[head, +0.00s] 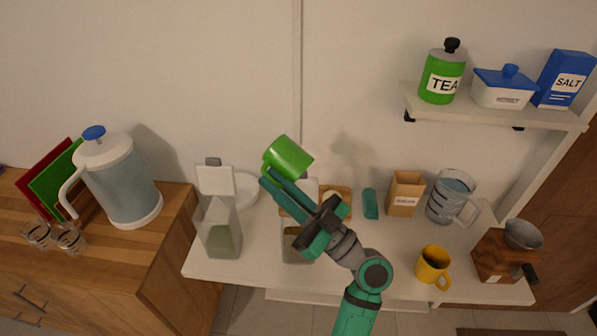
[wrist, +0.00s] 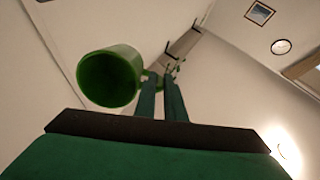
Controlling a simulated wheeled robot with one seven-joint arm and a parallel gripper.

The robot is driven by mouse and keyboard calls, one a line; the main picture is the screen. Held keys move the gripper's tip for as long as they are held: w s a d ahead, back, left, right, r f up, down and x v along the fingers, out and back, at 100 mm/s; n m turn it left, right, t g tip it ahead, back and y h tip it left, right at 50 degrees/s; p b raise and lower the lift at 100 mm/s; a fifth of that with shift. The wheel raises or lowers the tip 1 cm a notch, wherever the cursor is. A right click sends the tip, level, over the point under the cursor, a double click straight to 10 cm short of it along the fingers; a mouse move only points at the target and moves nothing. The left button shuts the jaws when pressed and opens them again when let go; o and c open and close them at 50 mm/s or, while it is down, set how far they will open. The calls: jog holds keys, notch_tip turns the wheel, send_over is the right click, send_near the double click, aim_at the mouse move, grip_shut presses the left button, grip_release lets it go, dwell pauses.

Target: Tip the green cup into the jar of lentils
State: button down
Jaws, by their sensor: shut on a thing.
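The green cup (head: 289,156) is held up in my gripper (head: 272,178), above the white counter. In the wrist view, the green cup (wrist: 109,77) sits left of the fingertips, tilted, its dark mouth showing. My gripper (wrist: 162,88) is shut on what looks like its handle. Two clear jars stand below: one at left (head: 221,238) with grey-green contents and a raised lid, and one in the middle (head: 297,246), partly hidden by my arm, with darker contents. I cannot read a label saying which holds lentils. The cup is above and behind both jars.
A yellow mug (head: 432,265), a brown box (head: 405,194), a glass measuring jug (head: 451,196) and a grinder (head: 503,255) stand at right. A shelf (head: 480,108) holds a tea tin and salt. A water pitcher (head: 121,182) stands on the left cabinet.

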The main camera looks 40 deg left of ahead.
jog(key=h, duration=0.1)
jog(key=a+h, duration=0.1)
jog(key=h, duration=0.1)
jog(key=shift+a+h, duration=0.1)
jog(key=shift+h, duration=0.2)
jog(key=shift+s+a+f+t+h, duration=0.1)
jog(key=shift+a+t+h, duration=0.05)
jog(key=shift+t+h, duration=0.15)
